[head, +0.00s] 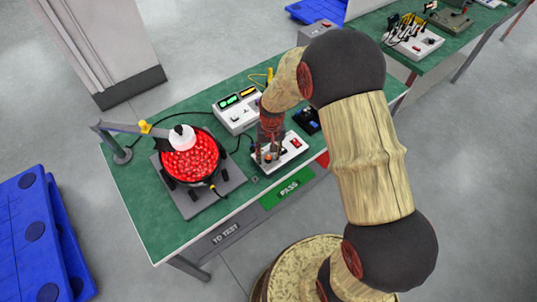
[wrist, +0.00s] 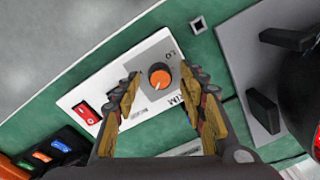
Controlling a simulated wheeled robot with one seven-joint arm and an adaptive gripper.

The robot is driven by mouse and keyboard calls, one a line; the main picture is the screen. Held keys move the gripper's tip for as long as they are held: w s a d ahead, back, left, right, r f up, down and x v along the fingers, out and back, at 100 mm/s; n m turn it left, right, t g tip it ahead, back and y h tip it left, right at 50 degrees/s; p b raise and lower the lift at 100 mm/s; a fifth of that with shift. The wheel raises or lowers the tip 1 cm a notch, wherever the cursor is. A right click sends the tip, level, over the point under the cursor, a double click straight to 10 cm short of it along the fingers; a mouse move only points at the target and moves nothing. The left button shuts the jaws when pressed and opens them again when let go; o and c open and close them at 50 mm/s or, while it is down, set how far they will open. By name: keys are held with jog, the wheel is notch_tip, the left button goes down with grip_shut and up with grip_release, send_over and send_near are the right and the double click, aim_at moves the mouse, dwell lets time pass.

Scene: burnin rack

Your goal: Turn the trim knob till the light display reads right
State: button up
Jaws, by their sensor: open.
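The trim knob (wrist: 160,77) is a round orange knob with a dark rim on a white control box (wrist: 100,92) in the wrist view. My gripper (wrist: 159,85) is open, with one finger on each side of the knob; I cannot tell whether either finger touches it. In the head view my gripper (head: 268,155) is over the same box (head: 292,150) and hides the knob. The light display (head: 190,153) glows red all over, under a camera-like white head on an arm. A power unit (head: 237,110) with green and yellow readouts stands behind.
A red rocker switch (wrist: 87,113) sits on the box beside the knob. Small dark bins (head: 306,120) lie right of the box. The green bench (head: 150,222) has a PASS label (head: 289,189) at its front. Blue pallets (head: 35,235) stand left.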

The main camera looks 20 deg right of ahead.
aim_at(270, 157)
notch_tip(270, 157, up, 12)
jog(key=shift+d, duration=0.3)
dwell(0.4)
dwell(0.4)
jog(key=shift+s, duration=0.15)
jog(key=s+r+n+t, duration=0.2)
jog(key=s+r+t, duration=0.3)
jog(key=s+r, duration=1.7)
jog(key=shift+a+h, duration=0.3)
jog(key=shift+a, duration=0.05)
dwell(0.9)
